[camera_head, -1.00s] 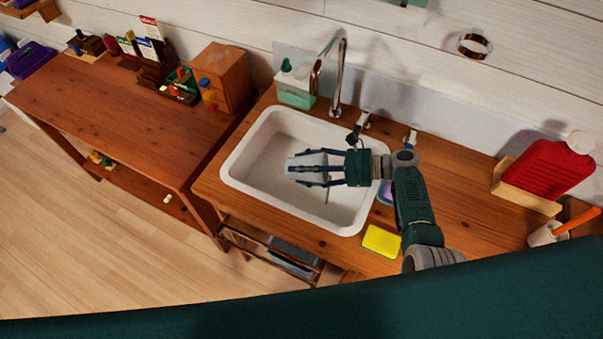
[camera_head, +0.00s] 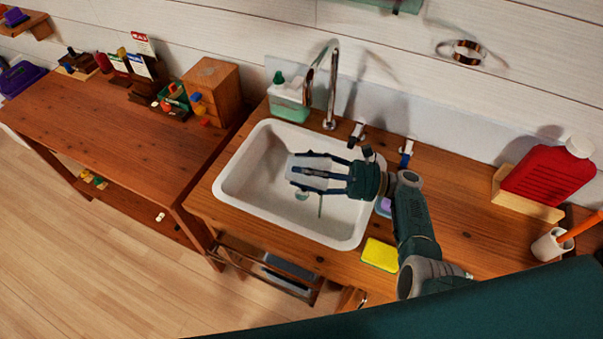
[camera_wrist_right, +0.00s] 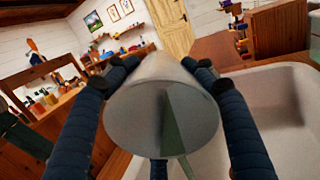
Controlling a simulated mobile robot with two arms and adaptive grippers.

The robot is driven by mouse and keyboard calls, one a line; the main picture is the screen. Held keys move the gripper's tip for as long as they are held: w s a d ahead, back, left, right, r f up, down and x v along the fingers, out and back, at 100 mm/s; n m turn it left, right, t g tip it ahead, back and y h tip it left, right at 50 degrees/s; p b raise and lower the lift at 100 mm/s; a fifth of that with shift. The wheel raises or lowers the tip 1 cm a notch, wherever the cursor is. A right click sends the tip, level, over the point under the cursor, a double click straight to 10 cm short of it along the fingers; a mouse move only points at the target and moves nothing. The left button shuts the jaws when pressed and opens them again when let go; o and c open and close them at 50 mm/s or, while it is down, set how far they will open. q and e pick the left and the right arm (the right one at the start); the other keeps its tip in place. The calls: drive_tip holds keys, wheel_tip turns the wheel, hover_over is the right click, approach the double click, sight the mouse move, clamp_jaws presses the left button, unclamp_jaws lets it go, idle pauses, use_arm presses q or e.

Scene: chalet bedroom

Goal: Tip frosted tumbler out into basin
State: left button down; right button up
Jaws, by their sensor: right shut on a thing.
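The frosted tumbler (camera_head: 303,172) is a pale, translucent cup held over the white basin (camera_head: 246,207). It lies on its side in the head view, with its far end pointing left. My right gripper (camera_head: 312,172) is shut on it, with dark fingers along its sides. In the right wrist view the tumbler (camera_wrist_right: 162,112) fills the middle between the fingers, one broad round end facing the camera. A thin greenish streak (camera_head: 320,206) runs down below it in the basin, near the drain (camera_head: 302,195). I cannot tell how much is inside the tumbler. My left gripper is not in view.
A chrome faucet (camera_head: 332,88) and a green-capped soap bottle (camera_head: 290,98) stand behind the basin. A yellow sponge (camera_head: 380,254) lies at its front right. A red jug (camera_head: 548,172) stands at the far right. The wooden counter (camera_head: 462,205) between is mostly clear.

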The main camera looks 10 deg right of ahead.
sight(308, 163)
drive_tip(key=shift+t+y, duration=0.3)
drive_tip(key=shift+y, duration=0.6)
drive_tip(key=shift+s+d+r, duration=0.1)
drive_tip(key=shift+d+r, duration=0.1)
drive_tip(key=shift+r, duration=0.85)
drive_tip(key=shift+d+r, duration=0.2)
drive_tip(key=shift+r, duration=0.85)
drive_tip(key=shift+s+d+r+y, duration=0.15)
drive_tip(key=shift+r+y, duration=0.1)
drive_tip(key=shift+r, duration=0.25)
drive_tip(key=shift+w+d+r+y, duration=0.15)
drive_tip(key=shift+r+y, duration=0.1)
drive_tip(key=shift+r, duration=0.25)
drive_tip(key=shift+s+h+p, duration=0.1)
drive_tip(key=shift+h+p, duration=0.3)
drive_tip(key=shift+p, duration=0.55)
drive_tip(key=shift+a+f+h+p, duration=0.1)
drive_tip(key=shift+f+h+p, duration=0.2)
drive_tip(key=shift+p, duration=0.1)
drive_tip(key=shift+f, duration=0.15)
